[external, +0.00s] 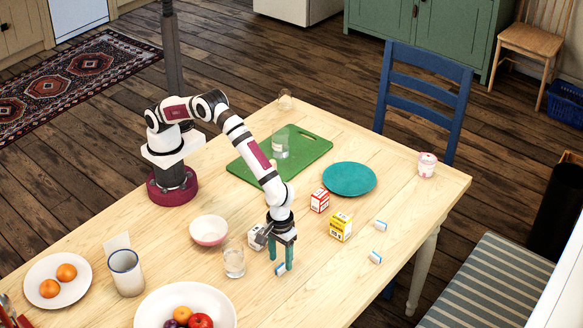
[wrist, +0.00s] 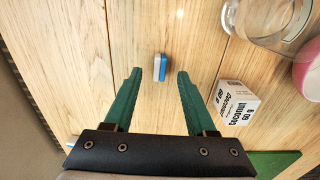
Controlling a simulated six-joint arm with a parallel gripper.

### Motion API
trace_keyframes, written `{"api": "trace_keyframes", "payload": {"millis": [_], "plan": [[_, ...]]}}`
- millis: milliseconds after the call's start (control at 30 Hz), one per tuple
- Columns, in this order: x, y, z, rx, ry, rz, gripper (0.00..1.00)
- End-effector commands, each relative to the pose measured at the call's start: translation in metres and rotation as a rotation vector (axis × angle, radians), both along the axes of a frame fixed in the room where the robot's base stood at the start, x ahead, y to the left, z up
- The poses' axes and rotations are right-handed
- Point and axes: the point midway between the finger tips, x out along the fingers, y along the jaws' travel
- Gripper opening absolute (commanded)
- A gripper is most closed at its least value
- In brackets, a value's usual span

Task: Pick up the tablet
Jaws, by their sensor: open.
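A small white-and-blue block, which I take to be the tablet (external: 281,269), lies on the wooden table just below my gripper (external: 281,263). In the wrist view the tablet (wrist: 160,67) lies near the tips of my gripper's green fingers (wrist: 159,72), roughly centred across the gap. My gripper is open, with nothing held, and points down. In the external view the fingers partly overlap the tablet. I cannot tell the exact height of the fingertips above it. Two similar small blocks (external: 375,257) (external: 380,225) lie farther right on the table.
A white carton (wrist: 235,103), a clear glass (external: 234,262) and a pink bowl (external: 209,231) stand close by, left of my gripper in the external view. A yellow carton (external: 341,226), a red carton (external: 320,200) and a teal plate (external: 349,178) are behind. A fruit plate (external: 150,310) is in front.

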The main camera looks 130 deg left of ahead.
Motion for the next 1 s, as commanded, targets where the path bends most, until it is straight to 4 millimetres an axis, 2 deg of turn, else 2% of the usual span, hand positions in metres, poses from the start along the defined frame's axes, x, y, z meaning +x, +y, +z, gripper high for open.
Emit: {"api": "trace_keyframes", "payload": {"millis": [33,133,367,667,700,1000], "plan": [[0.0,0.0,-0.01,0.0,0.003,-0.001,0.56],[0.0,0.0,-0.022,0.0,0.001,-0.002,0.56],[0.0,0.0,-0.024,0.0,-0.001,-0.002,0.56],[0.0,0.0,-0.024,0.0,0.0,-0.002,0.02],[0.0,0.0,-0.024,0.0,0.0,-0.002,0.0],[0.0,0.0,-0.024,0.0,0.0,-0.001,0.0]]}}
